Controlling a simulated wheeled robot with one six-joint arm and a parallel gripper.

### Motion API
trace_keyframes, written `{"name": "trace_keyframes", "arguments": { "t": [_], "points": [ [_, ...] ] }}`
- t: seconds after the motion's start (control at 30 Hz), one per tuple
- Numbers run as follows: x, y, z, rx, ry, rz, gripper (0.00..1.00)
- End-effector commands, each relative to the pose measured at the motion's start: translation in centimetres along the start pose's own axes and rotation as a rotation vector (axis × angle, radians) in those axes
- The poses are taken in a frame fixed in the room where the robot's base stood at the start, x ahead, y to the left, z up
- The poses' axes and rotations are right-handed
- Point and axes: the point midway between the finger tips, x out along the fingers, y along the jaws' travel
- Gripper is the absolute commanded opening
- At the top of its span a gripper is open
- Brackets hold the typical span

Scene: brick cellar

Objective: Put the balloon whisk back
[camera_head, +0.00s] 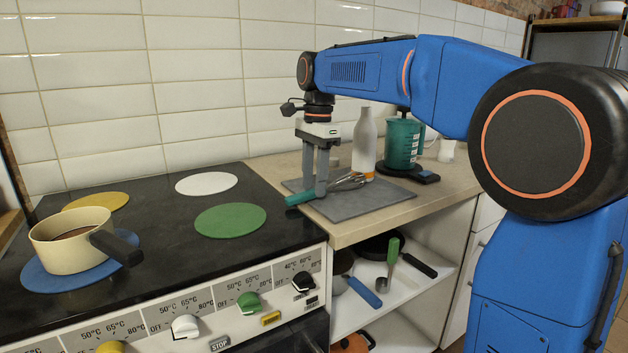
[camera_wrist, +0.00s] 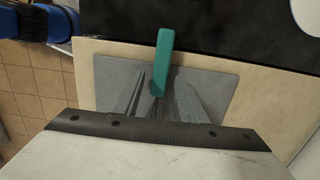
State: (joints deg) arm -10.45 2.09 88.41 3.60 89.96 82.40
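The balloon whisk has a teal handle (camera_head: 300,199) and a wire head (camera_head: 350,181). It lies low at the grey mat (camera_head: 365,203), its handle reaching past the mat's left edge towards the hob. The teal handle (camera_wrist: 164,55) also shows in the wrist view. My gripper (camera_head: 316,193) points down over the whisk, fingertips close to the handle. In the wrist view my gripper (camera_wrist: 160,88) has one finger on each side of the handle, with gaps showing. It looks open.
A cream saucepan (camera_head: 72,246) stands on the hob's blue disc. A white bottle (camera_head: 364,143) and a teal jug (camera_head: 402,143) stand behind the mat. Utensils, including a green-handled one (camera_head: 393,252), are on the shelf below. The hob's green disc (camera_head: 230,220) is bare.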

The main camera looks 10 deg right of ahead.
Motion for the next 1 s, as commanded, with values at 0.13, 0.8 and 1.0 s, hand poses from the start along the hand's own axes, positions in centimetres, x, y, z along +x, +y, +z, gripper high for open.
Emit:
{"name": "trace_keyframes", "arguments": {
  "t": [0.13,0.8,1.0],
  "points": [
    [0.0,0.0,0.0,0.0,0.0,0.0,0.38],
    [-8.7,-0.1,0.0,0.0,0.0,-0.001,0.38],
    [-11.3,-0.1,0.0,0.0,0.0,-0.001,0.38]
  ]
}}
